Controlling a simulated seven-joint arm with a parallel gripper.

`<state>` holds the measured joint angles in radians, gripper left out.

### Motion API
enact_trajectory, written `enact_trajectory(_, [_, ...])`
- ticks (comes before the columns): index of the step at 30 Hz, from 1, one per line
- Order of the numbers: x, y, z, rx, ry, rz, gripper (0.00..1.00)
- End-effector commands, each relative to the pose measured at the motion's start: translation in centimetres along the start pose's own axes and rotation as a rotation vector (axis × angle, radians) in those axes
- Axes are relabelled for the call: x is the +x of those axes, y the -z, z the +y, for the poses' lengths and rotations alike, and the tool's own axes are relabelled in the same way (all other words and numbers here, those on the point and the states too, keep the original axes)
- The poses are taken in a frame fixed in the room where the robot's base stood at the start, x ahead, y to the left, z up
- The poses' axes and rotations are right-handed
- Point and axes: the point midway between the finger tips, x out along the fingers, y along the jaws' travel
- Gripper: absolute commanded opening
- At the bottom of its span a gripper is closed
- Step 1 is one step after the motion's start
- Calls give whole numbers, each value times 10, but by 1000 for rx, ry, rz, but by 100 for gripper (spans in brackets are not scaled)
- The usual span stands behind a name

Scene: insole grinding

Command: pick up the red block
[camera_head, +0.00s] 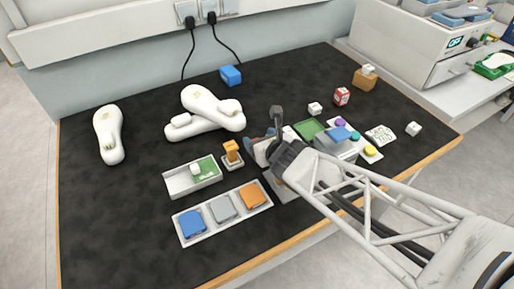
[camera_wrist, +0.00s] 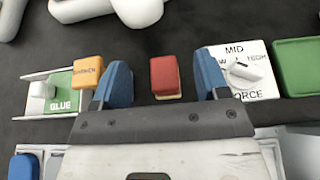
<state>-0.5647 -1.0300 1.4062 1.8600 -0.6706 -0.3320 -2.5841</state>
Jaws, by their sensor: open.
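The red block (camera_wrist: 164,76) shows in the wrist view, with a pale tan lower edge. It lies between the two blue fingers of my gripper (camera_wrist: 160,63), with a gap on each side. My gripper is open and empty. In the head view my gripper (camera_head: 264,143) is over the middle of the black table, and I cannot make out the red block there; the gripper and arm cover that spot.
Left of the gripper are an orange block (camera_wrist: 89,71) and a tray with a green GLUE card (camera_wrist: 62,95). Right are a white dial panel (camera_wrist: 243,70) and a green block (camera_wrist: 297,66). White insole shapes (camera_head: 205,112) lie behind. A tray of coloured pads (camera_head: 224,209) lies in front.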

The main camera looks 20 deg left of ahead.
Motion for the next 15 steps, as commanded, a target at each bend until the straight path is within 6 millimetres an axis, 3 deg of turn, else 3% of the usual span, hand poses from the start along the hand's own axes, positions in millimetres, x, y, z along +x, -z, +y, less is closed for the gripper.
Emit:
enact_trajectory(11, [11,28,0,1,-1,1,68])
enact_trajectory(15, [28,30,0,0,-1,1,68])
